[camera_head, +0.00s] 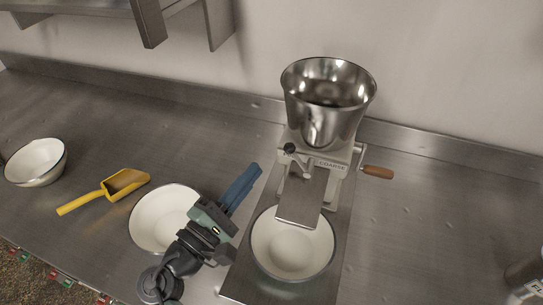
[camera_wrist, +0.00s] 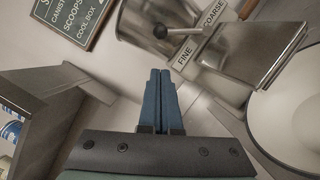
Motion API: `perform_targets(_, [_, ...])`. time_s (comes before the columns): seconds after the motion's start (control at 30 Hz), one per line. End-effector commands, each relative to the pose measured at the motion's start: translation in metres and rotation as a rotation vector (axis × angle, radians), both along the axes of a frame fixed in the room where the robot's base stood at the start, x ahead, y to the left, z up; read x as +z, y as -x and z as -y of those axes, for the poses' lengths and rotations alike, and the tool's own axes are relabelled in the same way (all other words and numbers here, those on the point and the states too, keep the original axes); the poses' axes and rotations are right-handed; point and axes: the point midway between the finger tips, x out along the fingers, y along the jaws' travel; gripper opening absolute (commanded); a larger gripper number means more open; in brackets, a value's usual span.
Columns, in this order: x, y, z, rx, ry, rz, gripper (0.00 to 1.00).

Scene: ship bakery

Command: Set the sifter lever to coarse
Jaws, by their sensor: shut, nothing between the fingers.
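The sifter (camera_head: 325,125) is a steel hopper on a pale body with a sloping chute. Its lever has a black ball knob (camera_head: 289,148) and a short metal arm. The knob lies at the left, over the FINE end; the COARSE label (camera_head: 332,167) is to the right. In the wrist view the knob (camera_wrist: 160,31), the FINE label (camera_wrist: 185,58) and the COARSE label (camera_wrist: 214,18) all show. My gripper (camera_head: 256,168) is shut and empty, its blue fingers together, left of and nearer than the knob, apart from it. Its fingertips (camera_wrist: 160,74) point toward the knob in the wrist view.
A white bowl (camera_head: 318,265) sits beneath the chute on the sifter's base. Another bowl (camera_head: 145,218) is beneath my gripper. A yellow scoop (camera_head: 90,198) and a third bowl (camera_head: 38,178) lie left. A wooden-handled crank (camera_head: 377,171) sticks out right. The counter right of the sifter is mostly clear.

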Motion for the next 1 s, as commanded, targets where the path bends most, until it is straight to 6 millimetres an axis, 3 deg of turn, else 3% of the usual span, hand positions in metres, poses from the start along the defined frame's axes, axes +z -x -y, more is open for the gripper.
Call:
perform_targets(0.07, [0.007,-0.011,0.01,-0.003,-0.001,0.0,0.0])
perform_targets(0.3, [0.018,-0.015,0.037,-0.001,0.0,-0.001,0.0])
perform_targets(1.0, [0.021,-0.015,0.043,0.001,-0.036,0.013,0.0])
